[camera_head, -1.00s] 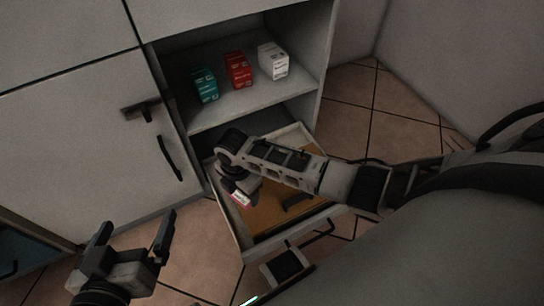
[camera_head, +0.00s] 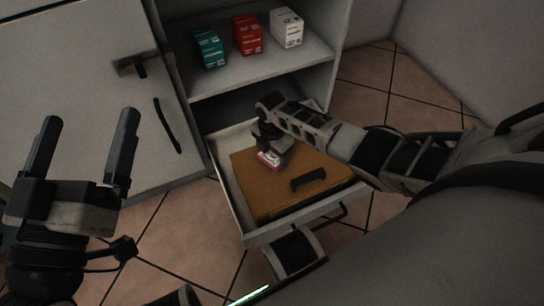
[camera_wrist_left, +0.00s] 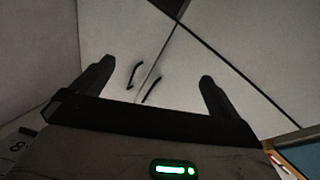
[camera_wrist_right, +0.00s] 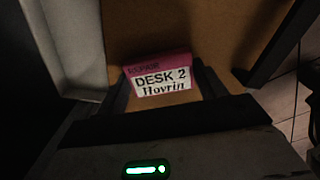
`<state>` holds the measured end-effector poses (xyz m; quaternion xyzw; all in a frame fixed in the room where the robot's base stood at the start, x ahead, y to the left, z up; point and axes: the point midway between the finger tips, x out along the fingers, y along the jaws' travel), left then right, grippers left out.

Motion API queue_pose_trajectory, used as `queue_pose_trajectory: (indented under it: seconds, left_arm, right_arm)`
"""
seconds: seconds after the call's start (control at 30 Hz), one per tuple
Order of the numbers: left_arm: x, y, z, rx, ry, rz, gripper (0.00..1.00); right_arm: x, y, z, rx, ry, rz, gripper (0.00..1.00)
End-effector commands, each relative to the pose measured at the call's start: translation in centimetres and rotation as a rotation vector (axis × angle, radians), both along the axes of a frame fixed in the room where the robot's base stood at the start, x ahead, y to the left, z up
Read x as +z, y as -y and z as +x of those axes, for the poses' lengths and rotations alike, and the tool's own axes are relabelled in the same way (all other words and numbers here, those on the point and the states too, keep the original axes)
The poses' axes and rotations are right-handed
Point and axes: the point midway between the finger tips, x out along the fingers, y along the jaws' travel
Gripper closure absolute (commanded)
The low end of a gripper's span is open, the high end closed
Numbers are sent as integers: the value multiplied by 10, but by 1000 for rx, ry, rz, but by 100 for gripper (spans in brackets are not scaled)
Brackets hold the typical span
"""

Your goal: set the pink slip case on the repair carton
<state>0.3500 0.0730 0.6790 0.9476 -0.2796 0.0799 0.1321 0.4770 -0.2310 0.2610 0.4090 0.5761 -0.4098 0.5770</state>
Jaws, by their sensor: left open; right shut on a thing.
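The pink slip case (camera_head: 269,159) is held by my right gripper (camera_head: 272,150) over the far left part of a brown carton (camera_head: 245,190). In the right wrist view the case (camera_wrist_right: 158,66) shows a white label reading "DESK 2 Hovrin" between my right fingers (camera_wrist_right: 163,88). Brown carton surface (camera_wrist_right: 225,35) shows behind it. I cannot tell whether the case touches the carton. My left gripper (camera_head: 85,150) is open and empty in front of the closed cabinet door.
The drawer's pale wall (camera_head: 232,205) surrounds the carton. On the shelf above stand a teal box (camera_head: 208,48), a red box (camera_head: 247,36) and a white box (camera_head: 286,28). A closed cabinet door (camera_head: 70,80) is at left. Tiled floor lies free at right.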

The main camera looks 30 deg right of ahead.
Motion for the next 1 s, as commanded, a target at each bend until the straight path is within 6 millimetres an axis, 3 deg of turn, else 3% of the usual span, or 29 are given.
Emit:
queue_pose_trajectory:
  seconds: [0.47, 0.5, 0.53, 0.9, 1.0]
  left_arm:
    - [8, -1, 1, 9, 73, 20, 0]
    - [9, -1, 1, 9, 75, 20, 0]
    - [9, -1, 1, 9, 75, 19, 0]
    - [11, 0, 1, 3, 61, 16, 0]
    - [-4, 1, -2, -3, -65, -15, 0]
  right_arm:
    - [-7, -1, 0, 0, 1, 0, 52]
    - [-6, -1, 0, 0, 1, 0, 19]
    - [-6, -1, 0, 0, 1, 0, 11]
    - [-1, -1, 0, 0, 1, 0, 8]
    - [11, -1, 1, 1, 3, 1, 8]
